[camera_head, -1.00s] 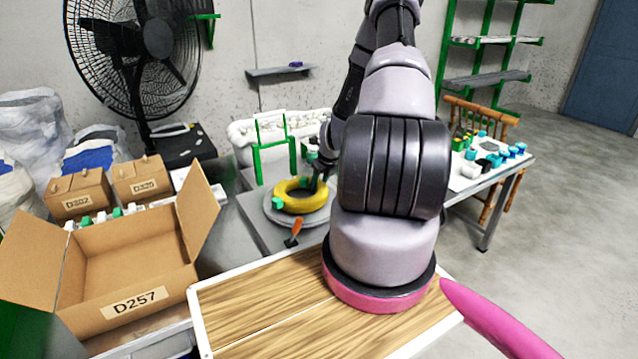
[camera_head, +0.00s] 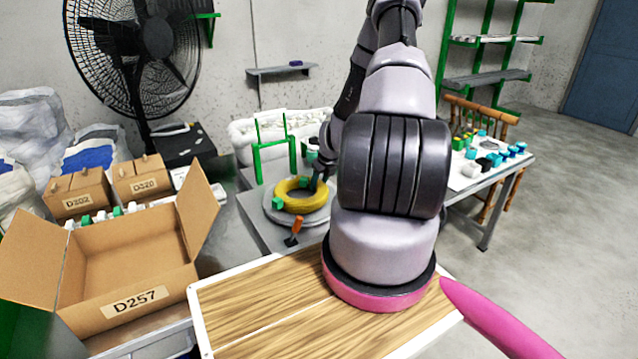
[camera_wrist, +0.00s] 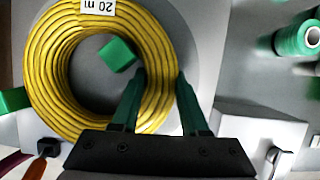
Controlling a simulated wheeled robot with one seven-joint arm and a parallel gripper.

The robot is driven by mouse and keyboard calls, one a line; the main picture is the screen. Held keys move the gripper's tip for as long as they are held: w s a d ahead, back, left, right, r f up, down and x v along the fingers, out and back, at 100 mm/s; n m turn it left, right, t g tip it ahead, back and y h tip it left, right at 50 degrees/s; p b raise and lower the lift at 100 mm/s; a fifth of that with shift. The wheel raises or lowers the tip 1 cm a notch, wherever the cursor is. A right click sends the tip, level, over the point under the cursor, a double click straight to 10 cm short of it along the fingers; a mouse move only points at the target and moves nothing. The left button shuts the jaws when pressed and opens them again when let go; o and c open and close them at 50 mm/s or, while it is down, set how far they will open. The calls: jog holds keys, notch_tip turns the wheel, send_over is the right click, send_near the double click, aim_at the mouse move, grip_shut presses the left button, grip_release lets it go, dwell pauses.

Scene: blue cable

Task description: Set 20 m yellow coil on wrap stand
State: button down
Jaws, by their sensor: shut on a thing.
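The yellow coil (camera_head: 298,196) lies flat on a round grey disc of the wrap stand (camera_head: 270,212) in the head view. In the wrist view the coil (camera_wrist: 45,75) carries a white label reading "20 m". My gripper (camera_wrist: 160,88) is shut on the right side of the coil's ring, with one green finger inside the hole and one outside. A green block (camera_wrist: 117,55) shows inside the coil's hole, and another green block (camera_wrist: 14,101) shows at its left. In the head view my gripper (camera_head: 318,178) is partly hidden by my arm.
An orange-handled lever (camera_head: 294,232) stands at the stand's front. A green frame (camera_head: 273,150) rises behind it. Green spools (camera_wrist: 297,40) lie right of the coil in the wrist view, above a white box (camera_wrist: 260,135). An open carton labelled D257 (camera_head: 130,300) is at the left.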

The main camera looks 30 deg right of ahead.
jog(key=shift+c, duration=0.9)
grip_release()
jog(key=shift+r, duration=0.15)
jog(key=shift+r, duration=3.4)
